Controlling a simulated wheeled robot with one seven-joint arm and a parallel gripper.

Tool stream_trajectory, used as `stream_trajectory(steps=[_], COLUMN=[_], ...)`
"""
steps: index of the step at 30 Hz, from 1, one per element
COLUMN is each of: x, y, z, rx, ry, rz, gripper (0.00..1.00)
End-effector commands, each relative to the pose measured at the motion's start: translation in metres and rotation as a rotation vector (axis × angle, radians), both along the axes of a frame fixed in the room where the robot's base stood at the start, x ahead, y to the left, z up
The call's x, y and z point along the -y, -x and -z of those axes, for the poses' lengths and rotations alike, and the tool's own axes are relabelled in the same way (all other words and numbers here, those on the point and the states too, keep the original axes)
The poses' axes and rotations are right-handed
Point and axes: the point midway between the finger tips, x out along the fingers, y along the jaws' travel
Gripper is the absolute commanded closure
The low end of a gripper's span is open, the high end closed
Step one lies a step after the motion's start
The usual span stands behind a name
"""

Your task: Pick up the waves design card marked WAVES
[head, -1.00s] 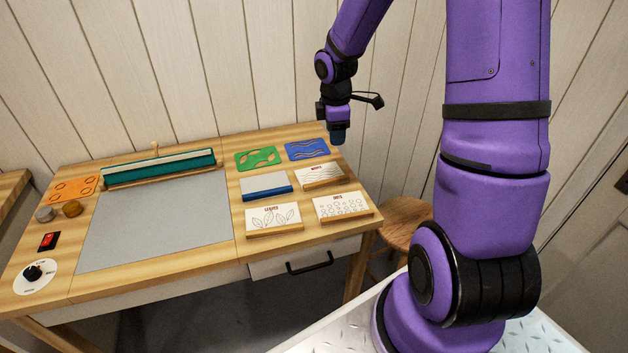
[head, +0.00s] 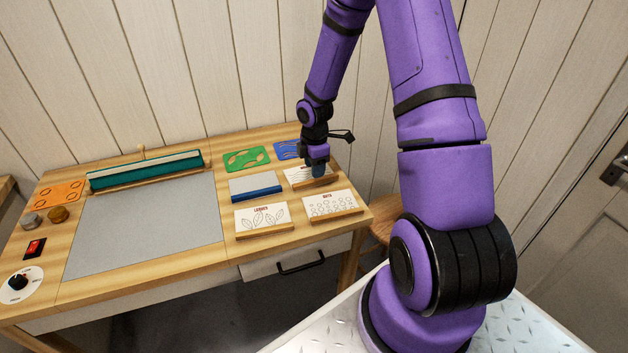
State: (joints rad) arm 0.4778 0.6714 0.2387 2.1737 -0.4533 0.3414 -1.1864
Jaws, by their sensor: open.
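The waves card (head: 297,178) is a white card on a wooden holder at the right side of the table, behind the dots card. My gripper (head: 318,172) is right over its right half and hides part of its face and marking. The gripper is open, with its fingertips pointing down. From this view I cannot tell whether the fingers touch the card or its holder.
The dots card (head: 331,204) and leaves card (head: 262,217) stand in front. A blue-edged block (head: 254,186) is at left. A green stencil (head: 246,159) and blue stencil (head: 286,149) lie behind. A grey mat (head: 145,225) fills the table's middle.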

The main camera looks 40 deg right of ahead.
Motion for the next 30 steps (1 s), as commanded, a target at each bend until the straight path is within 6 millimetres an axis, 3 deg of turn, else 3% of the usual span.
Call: stream_trajectory(steps=[9,19,20,26,30], x=[-0.005,-0.005,-0.005,-0.005,-0.005], y=[0.002,0.001,0.001,0.001,0.001], z=[0.041,0.048,0.048,0.048,0.048], rx=[-0.004,-0.001,-0.001,-0.001,-0.001], ry=[0.000,0.000,0.000,0.000,0.000], rz=[-0.001,-0.001,-0.001,-0.001,-0.001], gripper=[0.53,0.53,0.55,1.00,1.00])
